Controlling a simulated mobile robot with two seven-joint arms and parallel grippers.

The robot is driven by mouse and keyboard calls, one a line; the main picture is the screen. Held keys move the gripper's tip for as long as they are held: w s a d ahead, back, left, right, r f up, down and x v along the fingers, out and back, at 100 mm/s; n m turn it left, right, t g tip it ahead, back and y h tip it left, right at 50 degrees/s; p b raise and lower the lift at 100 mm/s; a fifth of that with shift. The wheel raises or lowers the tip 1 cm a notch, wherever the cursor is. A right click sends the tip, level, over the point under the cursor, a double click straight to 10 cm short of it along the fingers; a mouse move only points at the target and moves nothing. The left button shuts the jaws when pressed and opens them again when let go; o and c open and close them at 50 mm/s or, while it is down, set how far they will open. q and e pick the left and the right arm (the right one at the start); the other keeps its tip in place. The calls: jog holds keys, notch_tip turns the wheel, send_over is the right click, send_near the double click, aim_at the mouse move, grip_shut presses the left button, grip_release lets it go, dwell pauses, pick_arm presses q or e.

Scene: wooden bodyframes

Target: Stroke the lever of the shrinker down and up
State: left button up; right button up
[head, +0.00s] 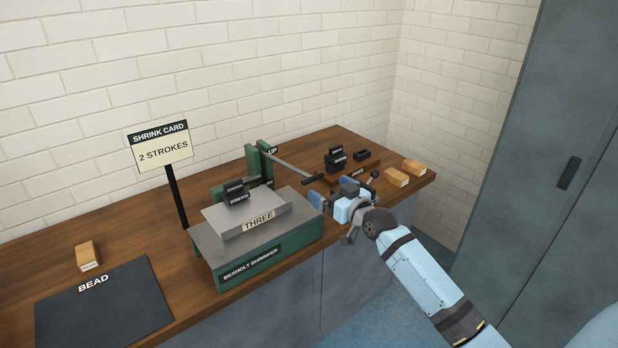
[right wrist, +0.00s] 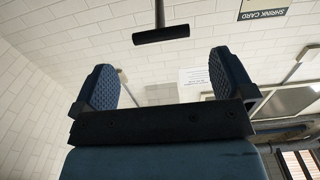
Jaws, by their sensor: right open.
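The shrinker (head: 262,262) is a green machine with a grey top, labelled BEXHOLT SHRINKER, on the wooden bench. Its lever (head: 290,165) is a thin grey rod running from the green post (head: 252,160), close to the UP label, out to a dark crossbar handle (head: 314,180). My right gripper (head: 331,193) is open and empty, just right of and apart from the handle. In the right wrist view the handle (right wrist: 161,34) lies ahead of the gap between my blue-padded fingers (right wrist: 160,82). A grey bent part marked THREE (head: 246,215) sits on the shrinker. My left gripper is out of view.
A SHRINK CARD sign (head: 162,148) reads 2 STROKES. A black BEAD mat (head: 103,305) lies at the left. A grey cabinet (head: 545,150) stands right.

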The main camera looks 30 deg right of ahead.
aim_at(314, 178)
jog(key=w, duration=0.9)
jog(key=shift+a, duration=0.4)
jog(key=c, duration=1.3)
jog(key=shift+r, duration=0.15)
